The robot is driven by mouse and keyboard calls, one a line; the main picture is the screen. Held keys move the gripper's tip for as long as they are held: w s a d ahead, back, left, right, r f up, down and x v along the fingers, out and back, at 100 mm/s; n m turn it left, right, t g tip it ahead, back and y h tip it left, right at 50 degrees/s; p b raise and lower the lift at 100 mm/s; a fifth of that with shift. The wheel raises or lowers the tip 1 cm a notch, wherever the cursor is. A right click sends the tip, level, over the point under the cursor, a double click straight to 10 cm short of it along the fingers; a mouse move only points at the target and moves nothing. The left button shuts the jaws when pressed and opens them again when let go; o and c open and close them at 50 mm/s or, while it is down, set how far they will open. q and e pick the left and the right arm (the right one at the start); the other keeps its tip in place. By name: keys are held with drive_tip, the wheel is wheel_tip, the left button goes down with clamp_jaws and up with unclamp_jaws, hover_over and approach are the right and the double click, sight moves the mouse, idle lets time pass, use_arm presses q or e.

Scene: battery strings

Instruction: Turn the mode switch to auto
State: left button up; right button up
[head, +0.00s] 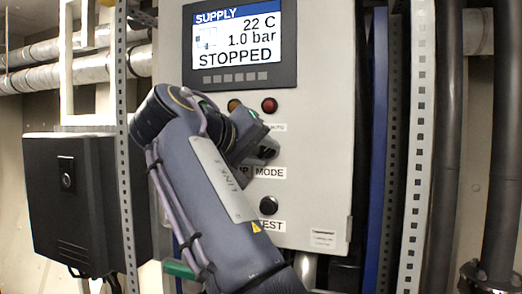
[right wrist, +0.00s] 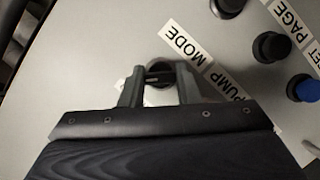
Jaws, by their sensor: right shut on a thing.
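The mode switch (right wrist: 159,72) is a dark round knob beside the MODE label (right wrist: 185,44) in the right wrist view. My right gripper (right wrist: 159,82) has one finger on each side of it and is shut on it. In the head view, my right gripper (head: 256,148) is at the panel, just above the MODE label (head: 270,173), and covers most of the switch. The switch's pointer direction and position markings cannot be read clearly. My left gripper is in neither view.
The grey cabinet (head: 335,120) carries a display (head: 238,50) reading STOPPED, a red lamp (head: 269,105), an orange lamp (head: 234,105) and a black TEST button (head: 268,206). A blue button (right wrist: 306,88) and black knobs (right wrist: 270,46) sit near the gripper. A black box (head: 85,200) stands left.

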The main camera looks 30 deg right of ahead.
idle(0.4)
drive_tip(key=o, duration=1)
drive_tip(key=p+v, duration=0.1)
drive_tip(key=v, duration=0.6)
drive_tip(key=shift+s+a+r, duration=0.15)
drive_tip(key=shift+a+r, duration=0.05)
drive_tip(key=shift+a, duration=0.15)
